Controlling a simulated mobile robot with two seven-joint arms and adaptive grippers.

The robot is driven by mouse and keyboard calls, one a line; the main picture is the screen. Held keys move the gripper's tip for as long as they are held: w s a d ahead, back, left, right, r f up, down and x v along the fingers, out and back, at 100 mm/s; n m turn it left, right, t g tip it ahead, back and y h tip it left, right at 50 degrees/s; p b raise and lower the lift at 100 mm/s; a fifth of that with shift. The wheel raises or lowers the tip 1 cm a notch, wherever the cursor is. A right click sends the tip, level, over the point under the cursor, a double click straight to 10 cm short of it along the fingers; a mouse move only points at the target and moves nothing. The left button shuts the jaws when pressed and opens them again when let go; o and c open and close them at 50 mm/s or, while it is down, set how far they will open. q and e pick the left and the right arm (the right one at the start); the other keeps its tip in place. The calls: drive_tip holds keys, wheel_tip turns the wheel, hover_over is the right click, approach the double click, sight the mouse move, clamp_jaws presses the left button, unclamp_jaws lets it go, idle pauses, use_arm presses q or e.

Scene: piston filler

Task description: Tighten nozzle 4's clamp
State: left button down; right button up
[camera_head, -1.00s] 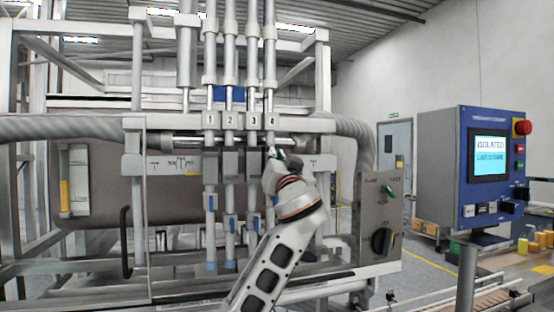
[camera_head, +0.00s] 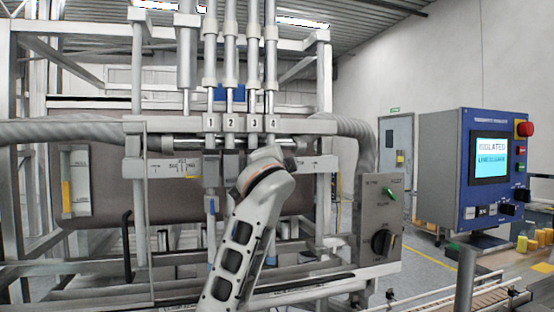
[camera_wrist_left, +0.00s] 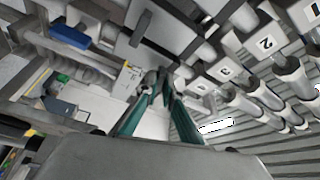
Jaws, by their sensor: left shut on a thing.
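Nozzle 4 is the rightmost of the numbered upright tubes, under number plate 4 (camera_head: 271,124) in the head view. The same plate 4 (camera_wrist_left: 198,87) shows upside down in the wrist view. My left gripper (camera_wrist_left: 160,82) has its teal fingers drawn together beside plate 4, shut on a small grey part at the clamp bar. That part looks like nozzle 4's clamp handle, but it is mostly hidden between the fingertips. In the head view my left arm covers the fingers and nozzle 4's lower part. My right gripper is not in view.
Nozzles 1 to 3 stand close to the left, with plate 3 (camera_head: 254,124) nearest. A thick grey hose (camera_head: 357,143) curves at the right. A switch box (camera_head: 382,215) and a blue control panel (camera_head: 490,170) reading "ISOLATED" stand further right. A conveyor (camera_head: 470,300) runs at lower right.

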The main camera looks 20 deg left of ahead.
use_arm(q)
drive_tip(key=m+g, duration=0.1)
drive_tip(key=m, duration=0.2)
drive_tip(key=shift+r+m+h, duration=0.1)
drive_tip(key=shift+m+h, duration=0.2)
drive_tip(key=shift+m, duration=0.1)
idle(0.4)
drive_tip(key=c, duration=2.2)
unclamp_jaws()
drive_tip(key=v, duration=1.2)
drive_tip(key=shift+a+r, duration=0.1)
drive_tip(key=shift+r, duration=0.1)
